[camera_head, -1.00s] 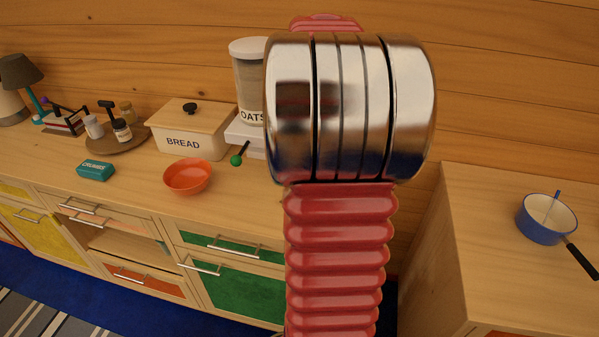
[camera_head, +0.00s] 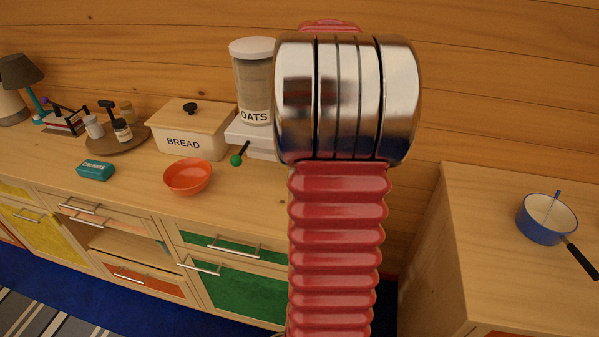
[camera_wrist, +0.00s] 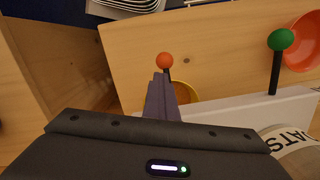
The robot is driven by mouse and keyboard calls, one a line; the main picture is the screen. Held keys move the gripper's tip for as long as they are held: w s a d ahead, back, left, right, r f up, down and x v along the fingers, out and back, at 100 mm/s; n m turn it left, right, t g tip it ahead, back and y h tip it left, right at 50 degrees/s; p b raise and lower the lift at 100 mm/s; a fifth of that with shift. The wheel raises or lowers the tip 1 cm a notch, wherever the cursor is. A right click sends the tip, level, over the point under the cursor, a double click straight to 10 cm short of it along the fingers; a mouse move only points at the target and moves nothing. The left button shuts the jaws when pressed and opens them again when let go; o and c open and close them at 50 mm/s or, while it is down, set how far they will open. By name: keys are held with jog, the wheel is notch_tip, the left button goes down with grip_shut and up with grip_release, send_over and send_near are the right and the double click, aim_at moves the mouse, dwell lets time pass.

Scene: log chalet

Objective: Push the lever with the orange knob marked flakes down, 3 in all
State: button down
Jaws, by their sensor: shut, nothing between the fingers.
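The orange knob (camera_wrist: 165,60) tops a short dark lever in the wrist view. My gripper (camera_wrist: 162,79) is shut and empty, with its fingertips right beside the knob, overlapping the lever stem in the picture. I cannot tell whether they touch. The lever's lower part and any flakes label are hidden. The white dispenser base (camera_wrist: 225,111) lies behind the fingers. In the head view, my arm hides the orange knob and my gripper.
A green knob (camera_head: 236,160) on another lever stands by the OATS canister (camera_head: 254,85). An orange bowl (camera_head: 188,177) is near it, and a yellow bowl (camera_wrist: 184,92) lies partly behind my fingers. A bread box (camera_head: 187,130) stands left. A blue pan (camera_head: 545,225) sits on the right counter.

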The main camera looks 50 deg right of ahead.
jog(key=shift+r, duration=0.1)
notch_tip(320, 180, up, 14)
jog(key=d, duration=0.1)
jog(key=shift+d+f, duration=0.2)
jog(key=shift+f, duration=0.05)
dwell(0.4)
jog(key=shift+w, duration=0.1)
dwell(0.9)
jog(key=a+f, duration=0.3)
jog(key=f, duration=0.1)
jog(key=shift+a, duration=0.35)
jog(key=shift+f, duration=0.15)
